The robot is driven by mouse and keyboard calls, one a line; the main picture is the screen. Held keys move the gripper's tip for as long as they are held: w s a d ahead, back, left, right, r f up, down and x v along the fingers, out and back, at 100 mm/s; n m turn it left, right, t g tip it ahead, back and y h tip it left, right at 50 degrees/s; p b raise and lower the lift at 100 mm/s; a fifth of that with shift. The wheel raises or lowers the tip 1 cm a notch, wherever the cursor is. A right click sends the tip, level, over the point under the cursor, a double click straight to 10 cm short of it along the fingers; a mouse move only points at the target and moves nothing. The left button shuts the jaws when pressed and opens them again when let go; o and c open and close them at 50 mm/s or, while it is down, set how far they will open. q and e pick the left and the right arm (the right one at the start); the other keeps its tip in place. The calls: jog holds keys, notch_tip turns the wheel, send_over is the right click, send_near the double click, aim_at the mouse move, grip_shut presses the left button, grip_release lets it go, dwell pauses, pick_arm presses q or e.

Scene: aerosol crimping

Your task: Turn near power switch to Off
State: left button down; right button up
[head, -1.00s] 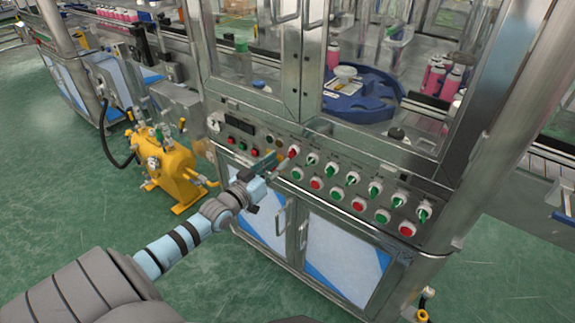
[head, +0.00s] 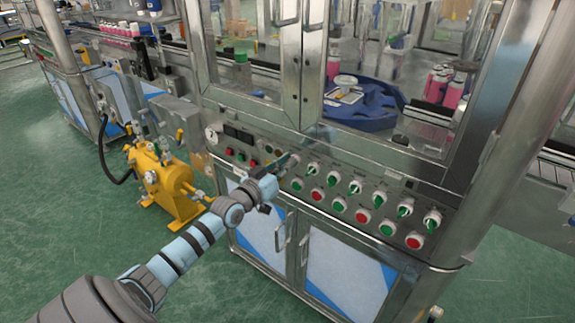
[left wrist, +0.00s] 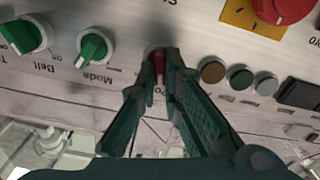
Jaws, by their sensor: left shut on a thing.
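The power switch (left wrist: 159,66) is a red knob on the control panel, beside a label of which only "Po" shows in the left wrist view. My left gripper (left wrist: 161,58) is shut on it, one dark finger on each side. The red handle runs nearly straight up and down in that view; its Off mark is hidden. In the head view my left gripper (head: 287,164) reaches the panel's upper row from the left and largely covers the switch. My right gripper is out of view.
Green selector switches, Mode (left wrist: 95,48) and Belt (left wrist: 29,35), sit to one side. Small round buttons (left wrist: 213,70) and a large red button on yellow (left wrist: 283,8) sit to the other. A yellow tank (head: 167,180) stands left of the machine; the green floor is open.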

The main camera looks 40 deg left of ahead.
pick_arm(q)
jog(key=n, duration=0.3)
jog(key=c, duration=1.7)
grip_release()
jog(key=shift+f, duration=0.1)
